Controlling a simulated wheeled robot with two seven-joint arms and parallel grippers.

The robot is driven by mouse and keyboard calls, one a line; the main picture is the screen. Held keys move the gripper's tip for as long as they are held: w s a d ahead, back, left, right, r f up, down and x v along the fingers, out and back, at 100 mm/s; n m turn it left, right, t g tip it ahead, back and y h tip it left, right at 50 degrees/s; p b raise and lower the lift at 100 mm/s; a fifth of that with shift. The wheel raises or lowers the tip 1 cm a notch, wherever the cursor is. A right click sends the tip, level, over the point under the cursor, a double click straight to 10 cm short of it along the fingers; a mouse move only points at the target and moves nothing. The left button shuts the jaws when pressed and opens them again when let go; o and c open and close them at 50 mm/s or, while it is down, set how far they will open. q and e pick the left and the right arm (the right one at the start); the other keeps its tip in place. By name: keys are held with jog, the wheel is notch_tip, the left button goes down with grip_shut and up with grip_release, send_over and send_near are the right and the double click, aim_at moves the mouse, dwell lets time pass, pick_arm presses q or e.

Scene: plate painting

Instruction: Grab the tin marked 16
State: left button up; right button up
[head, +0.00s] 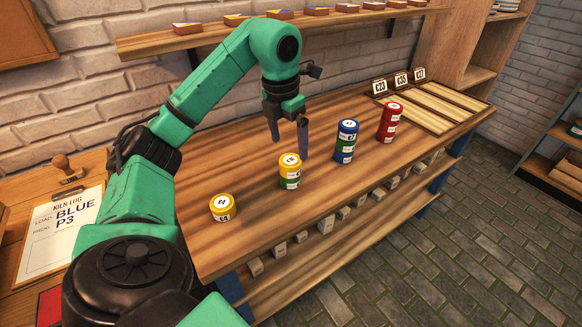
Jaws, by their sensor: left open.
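A yellow tin (290,161) tops a short stack on the wooden bench, with a green tin (290,183) under it. Its lid marking looks like 16, but it is too small to be sure. My left gripper (289,146) points down, open and empty, just above or behind this stack. Its fingers appear clear of the yellow tin. A lone yellow tin (222,208) with a different-looking mark sits nearer, to the left. A blue and green stack (346,140) and a red-topped stack (390,122) stand farther right. My right gripper is out of view.
A slatted wooden tray (438,107) lies at the bench's far end, with several small marked cards (399,80) behind it. A wall shelf (215,41) runs above the bench. A kiln log clipboard (62,232) lies at left. Bare bench (262,232) lies in front of the stacks.

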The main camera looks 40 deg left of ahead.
aim_at(291, 160)
pick_arm(q)
jog(key=f, duration=0.1)
jog(key=w+f, duration=0.1)
jog(key=a+f, duration=0.1)
jog(key=shift+w+f, duration=0.15)
jog(key=shift+f, duration=0.05)
jog(key=f, duration=0.4)
jog(key=shift+w, duration=0.2)
jog(key=shift+f, duration=0.2)
jog(key=shift+w, duration=0.15)
jog(key=shift+c, duration=0.3)
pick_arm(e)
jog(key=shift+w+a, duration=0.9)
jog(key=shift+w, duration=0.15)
pick_arm(q)
jog(key=c, duration=1.4)
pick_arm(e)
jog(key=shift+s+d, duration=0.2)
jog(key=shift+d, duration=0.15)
pick_arm(q)
jog(key=shift+r, duration=0.15)
